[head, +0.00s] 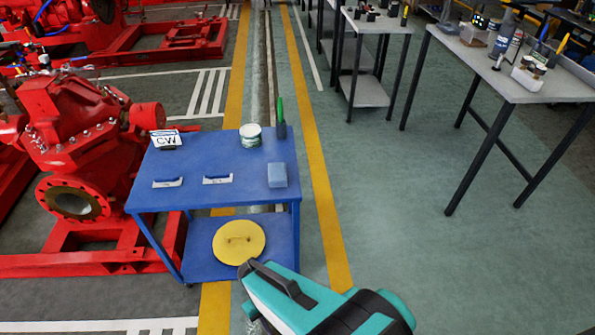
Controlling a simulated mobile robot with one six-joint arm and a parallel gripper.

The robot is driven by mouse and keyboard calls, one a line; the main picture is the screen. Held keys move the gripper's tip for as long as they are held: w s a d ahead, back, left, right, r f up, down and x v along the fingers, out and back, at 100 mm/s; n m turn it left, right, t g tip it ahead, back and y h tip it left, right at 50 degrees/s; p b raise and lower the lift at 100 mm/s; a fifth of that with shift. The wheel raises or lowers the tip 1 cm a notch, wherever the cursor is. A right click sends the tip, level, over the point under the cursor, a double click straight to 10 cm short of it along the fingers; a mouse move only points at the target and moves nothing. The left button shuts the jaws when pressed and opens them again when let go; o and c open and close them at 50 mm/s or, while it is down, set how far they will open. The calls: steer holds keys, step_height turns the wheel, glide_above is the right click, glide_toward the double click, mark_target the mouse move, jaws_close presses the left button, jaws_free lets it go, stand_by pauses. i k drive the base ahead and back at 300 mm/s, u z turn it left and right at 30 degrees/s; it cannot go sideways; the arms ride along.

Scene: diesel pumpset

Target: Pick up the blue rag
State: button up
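A folded light-blue cloth-like block (277,175), which looks like the blue rag, lies on the right part of the top of a blue cart (225,190). It stands apart from the other items there. Part of my teal and black arm shows at the bottom of the head view, in front of the cart. Nothing covers the rag.
The cart top also holds a white tub (251,134), a green-tipped tool in a dark holder (281,130), a CW sign (166,139) and two small pale brackets (217,179). A yellow disc (239,242) lies on the lower shelf.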

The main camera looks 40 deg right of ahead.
mark_target(277, 172)
steer(key=z, duration=0.7)
steer(key=k, duration=1)
steer(key=u, duration=0.05)
steer(key=i, duration=0.8)
steer(key=z, duration=0.05)
